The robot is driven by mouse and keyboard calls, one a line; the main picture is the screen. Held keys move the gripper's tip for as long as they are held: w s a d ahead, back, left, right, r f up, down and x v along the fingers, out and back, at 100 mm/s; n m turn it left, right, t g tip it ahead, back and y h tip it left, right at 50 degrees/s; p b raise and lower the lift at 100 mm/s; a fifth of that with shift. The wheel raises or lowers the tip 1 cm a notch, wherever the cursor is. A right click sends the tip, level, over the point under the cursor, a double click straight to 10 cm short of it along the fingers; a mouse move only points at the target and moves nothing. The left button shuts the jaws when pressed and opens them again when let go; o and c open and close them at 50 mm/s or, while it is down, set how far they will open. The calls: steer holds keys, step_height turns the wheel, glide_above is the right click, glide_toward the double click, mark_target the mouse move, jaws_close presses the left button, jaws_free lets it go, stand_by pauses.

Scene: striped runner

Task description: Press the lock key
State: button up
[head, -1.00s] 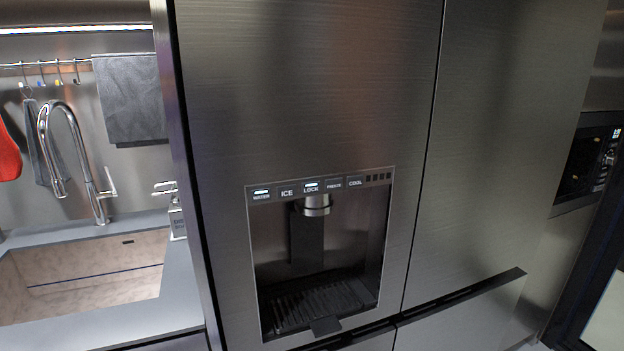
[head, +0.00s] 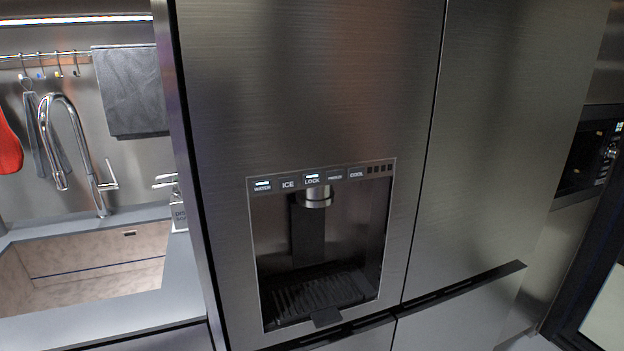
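The lock key (head: 312,178) is on the control strip along the top of the dispenser recess (head: 318,255) in the fridge door (head: 310,80). A small white light shows above its label. The water key (head: 262,186) at the left end of the strip is also lit. The ice key (head: 288,183) lies between them; the freeze key (head: 335,177) and cool key (head: 356,174) are to the right, with no light showing. A metal spout (head: 314,196) hangs just below the lock key. My gripper is not in view.
A sink (head: 85,270) with a chrome tap (head: 72,140) is left of the fridge, with a soap bottle (head: 179,212) beside it. A long handle (head: 465,288) runs low across the right door. The space before the dispenser looks clear.

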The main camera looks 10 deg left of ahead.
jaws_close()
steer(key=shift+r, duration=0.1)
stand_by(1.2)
